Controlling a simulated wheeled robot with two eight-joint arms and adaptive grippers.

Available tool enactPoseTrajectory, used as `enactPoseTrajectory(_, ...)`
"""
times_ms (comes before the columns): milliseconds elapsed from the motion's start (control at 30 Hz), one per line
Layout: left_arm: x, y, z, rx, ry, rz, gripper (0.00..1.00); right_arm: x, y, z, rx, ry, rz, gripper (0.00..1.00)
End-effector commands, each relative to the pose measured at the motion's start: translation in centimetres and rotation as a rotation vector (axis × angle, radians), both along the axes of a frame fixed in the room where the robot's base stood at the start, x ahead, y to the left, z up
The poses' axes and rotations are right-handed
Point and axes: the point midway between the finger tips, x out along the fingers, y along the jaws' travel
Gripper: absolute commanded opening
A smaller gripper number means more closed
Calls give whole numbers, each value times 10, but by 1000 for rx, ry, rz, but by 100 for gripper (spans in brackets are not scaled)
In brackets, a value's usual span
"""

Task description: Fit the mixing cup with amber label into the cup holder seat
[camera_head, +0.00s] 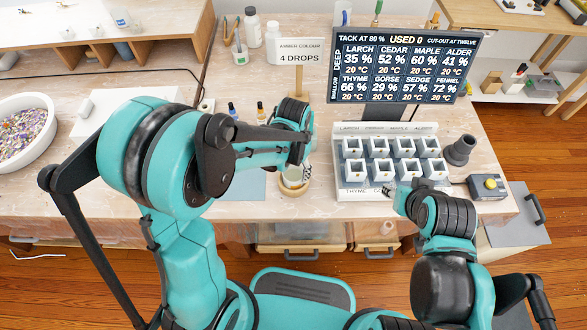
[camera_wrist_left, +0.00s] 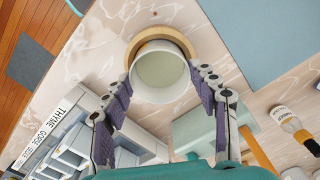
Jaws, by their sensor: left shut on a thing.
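The pale, translucent mixing cup (camera_wrist_left: 160,78) is between the two finger pads of my left gripper (camera_wrist_left: 160,92) in the left wrist view. My left gripper is shut on it. The wooden ring of the cup holder seat (camera_wrist_left: 143,47) shows behind the cup's far side. In the head view the cup (camera_head: 293,176) overlaps the tan ring (camera_head: 291,193) at the table's front; I cannot tell whether it is in the ring or just above. No amber label is visible on the cup. My right gripper (camera_head: 390,189) is by the white rack's front right; its fingers are too small to read.
A white rack (camera_head: 346,188) with several white cups stands right of the seat. A grey-black funnel-like piece (camera_head: 459,150) and a yellow-black device (camera_head: 487,186) are farther right. Small bottles (camera_head: 261,113) stand behind my left arm. A blue mat (camera_head: 244,184) lies left of the seat.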

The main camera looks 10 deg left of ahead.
Motion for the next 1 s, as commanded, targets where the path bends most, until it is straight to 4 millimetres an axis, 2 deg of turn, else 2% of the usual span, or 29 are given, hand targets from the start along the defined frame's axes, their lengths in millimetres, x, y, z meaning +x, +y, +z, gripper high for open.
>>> enactPoseTrajectory(433, 0, 0, -6, 0, 0, 0, 34, 0, 0, -5, 0, 0, 0, 40)
enactPoseTrajectory(467, 0, 0, -6, 0, 0, 0, 62, 0, 0, -5, 0, 0, 0, 40)
enactPoseTrajectory(533, 0, 0, -6, 0, 0, 0, 80, 0, 0, -5, 0, 0, 0, 40)
enactPoseTrajectory(567, 0, 0, -6, 0, 0, 0, 83, 0, 0, -5, 0, 0, 0, 40)
enactPoseTrajectory(867, 0, 0, -5, 0, 0, 0, 83, 0, 0, -5, 0, 0, 0, 40)
enactPoseTrajectory(1000, 0, 0, 6, 0, 0, 0, 83, 0, 0, -5, 0, 0, 0, 40)
